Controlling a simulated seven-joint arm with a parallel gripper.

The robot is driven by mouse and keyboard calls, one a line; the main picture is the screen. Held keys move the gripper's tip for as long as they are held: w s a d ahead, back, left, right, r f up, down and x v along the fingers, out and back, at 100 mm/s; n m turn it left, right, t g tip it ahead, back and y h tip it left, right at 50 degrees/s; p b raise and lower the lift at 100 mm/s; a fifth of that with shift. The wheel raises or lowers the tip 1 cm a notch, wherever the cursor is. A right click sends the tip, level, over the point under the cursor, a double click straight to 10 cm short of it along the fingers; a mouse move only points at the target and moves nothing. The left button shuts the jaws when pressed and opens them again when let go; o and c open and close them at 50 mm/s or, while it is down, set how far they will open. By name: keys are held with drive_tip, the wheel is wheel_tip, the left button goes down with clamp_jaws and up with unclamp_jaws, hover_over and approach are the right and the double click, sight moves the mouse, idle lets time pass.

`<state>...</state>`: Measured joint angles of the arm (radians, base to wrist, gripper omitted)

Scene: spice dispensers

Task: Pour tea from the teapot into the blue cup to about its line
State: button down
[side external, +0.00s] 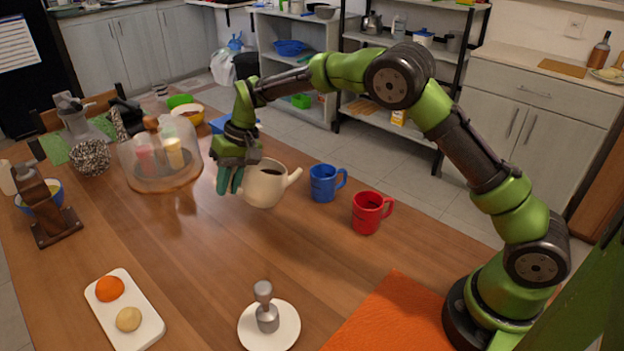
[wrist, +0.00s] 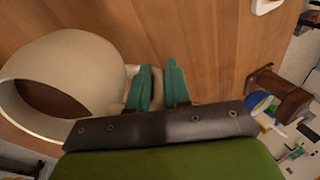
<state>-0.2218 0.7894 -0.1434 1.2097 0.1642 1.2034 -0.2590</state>
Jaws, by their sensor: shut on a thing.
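The cream teapot (side external: 265,187) is held off the wooden table, its spout pointing right toward the blue cup. It looks close to upright, with dark tea visible inside its open top. My gripper (side external: 230,180) is at the teapot's left, its teal fingers shut on the handle. In the wrist view the teapot (wrist: 75,80) fills the left side, and my gripper (wrist: 158,82) closes on its handle. The blue cup (side external: 323,184) stands upright on the table, right of the spout and apart from it. Its inside and line cannot be made out.
A red cup (side external: 367,214) stands right of the blue cup. A glass dome (side external: 150,165) stands left of my gripper. A plate with a metal tamper (side external: 285,327), a white tray (side external: 143,312) and an orange mat (side external: 395,320) lie in front. The middle of the table is clear.

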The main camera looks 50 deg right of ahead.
drive_tip(key=shift+s+d+r+y, duration=0.1)
drive_tip(key=shift+d+r+y, duration=0.2)
drive_tip(key=shift+d+r, duration=0.3)
drive_tip(key=shift+s+r, duration=0.1)
drive_tip(key=shift+r, duration=0.3)
drive_tip(key=shift+s+d+r+y, duration=0.15)
drive_tip(key=shift+d+r+y, duration=0.15)
drive_tip(key=shift+r+y, duration=0.1)
idle(0.4)
drive_tip(key=shift+s+d+r+t+y, duration=0.3)
drive_tip(key=shift+d+r+t+y, duration=0.2)
drive_tip(key=shift+d+r+y, duration=0.3)
idle(1.7)
drive_tip(key=shift+r, duration=0.1)
